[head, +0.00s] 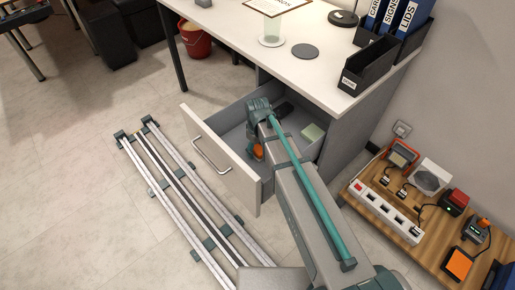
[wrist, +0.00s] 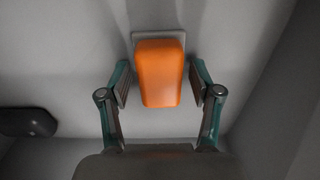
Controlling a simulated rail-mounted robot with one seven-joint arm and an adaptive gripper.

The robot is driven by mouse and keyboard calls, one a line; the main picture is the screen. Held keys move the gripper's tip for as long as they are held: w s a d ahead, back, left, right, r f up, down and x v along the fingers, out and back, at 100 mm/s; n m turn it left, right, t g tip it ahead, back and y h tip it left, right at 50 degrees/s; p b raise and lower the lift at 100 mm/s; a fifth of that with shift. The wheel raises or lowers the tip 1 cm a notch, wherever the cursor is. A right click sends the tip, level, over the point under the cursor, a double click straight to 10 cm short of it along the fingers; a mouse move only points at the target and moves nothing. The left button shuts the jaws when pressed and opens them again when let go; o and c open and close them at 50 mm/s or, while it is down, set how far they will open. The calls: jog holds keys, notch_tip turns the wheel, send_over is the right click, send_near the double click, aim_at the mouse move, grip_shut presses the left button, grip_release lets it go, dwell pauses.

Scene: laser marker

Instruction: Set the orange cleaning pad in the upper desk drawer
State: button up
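The upper desk drawer (head: 222,164) is pulled out from under the white desk. The orange cleaning pad (head: 258,151) is inside it, near the front panel, partly hidden by my arm. In the wrist view the orange pad (wrist: 161,72), with a pale grey backing edge, appears against the drawer's grey floor. My gripper (wrist: 160,84) is open, with one finger on each side of the pad and a visible gap on both sides. In the head view my wrist reaches down into the drawer and the fingertips are hidden.
A black object (head: 283,108) and a pale green block (head: 312,132) lie in the drawer; the dark object (wrist: 27,122) also shows in the wrist view. The drawer walls stand close around my gripper. A wooden bench (head: 405,235) with chargers and a power strip stands at right.

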aim_at(258, 148)
jog(key=shift+r, duration=0.1)
notch_tip(258, 148, up, 12)
jog(key=p, duration=0.2)
dwell(0.6)
